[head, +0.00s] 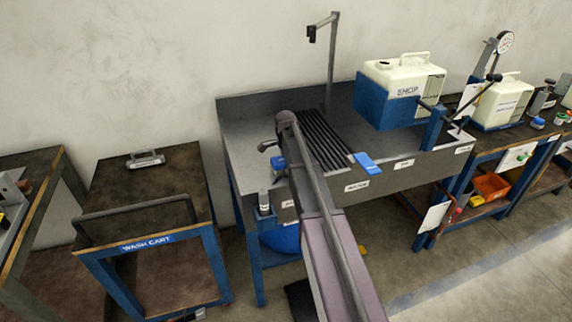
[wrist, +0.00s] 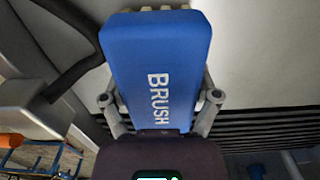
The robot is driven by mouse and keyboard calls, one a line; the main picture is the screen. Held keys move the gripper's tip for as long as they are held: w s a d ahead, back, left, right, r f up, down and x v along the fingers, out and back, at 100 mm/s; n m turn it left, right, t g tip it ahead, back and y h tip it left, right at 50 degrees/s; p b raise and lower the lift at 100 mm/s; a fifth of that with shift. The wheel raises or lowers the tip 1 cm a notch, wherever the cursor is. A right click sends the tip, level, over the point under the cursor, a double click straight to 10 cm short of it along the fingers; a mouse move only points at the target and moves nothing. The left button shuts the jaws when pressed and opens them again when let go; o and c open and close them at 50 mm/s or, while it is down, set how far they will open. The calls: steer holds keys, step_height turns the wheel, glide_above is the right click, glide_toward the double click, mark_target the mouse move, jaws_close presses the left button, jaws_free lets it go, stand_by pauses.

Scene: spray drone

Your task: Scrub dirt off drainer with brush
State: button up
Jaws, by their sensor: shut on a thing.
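In the wrist view my gripper (wrist: 160,98) is shut on the blue brush (wrist: 158,55), marked BRUSH, with a finger on each side. Its bristles are mostly hidden; pale bits show at its far end. The drainer (head: 324,138), a dark ribbed rack, lies in the grey sink bench in the head view, just right of my arm. Dark slats (wrist: 265,122) also show behind the brush in the wrist view. In the head view my arm hides most of my gripper. I cannot tell whether brush and drainer touch, nor make out dirt.
A flat blue piece (head: 367,163) sits at the drainer's front right. A white tank (head: 405,85) on a blue stand is at the bench's right, and a tall thin post (head: 332,65) stands behind. The wash cart (head: 150,200) at left has mostly clear space on top.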

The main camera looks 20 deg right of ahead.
mark_target(256, 174)
steer(key=shift+a, duration=0.15)
steer(key=shift+a, duration=1.85)
steer(key=shift+a, duration=0.15)
steer(key=shift+a+f, duration=0.1)
steer(key=shift+a, duration=1.8)
steer(key=shift+a, duration=0.1)
steer(key=shift+a, duration=1.85)
steer(key=shift+r+p, duration=3.05)
steer(key=shift+r, duration=0.05)
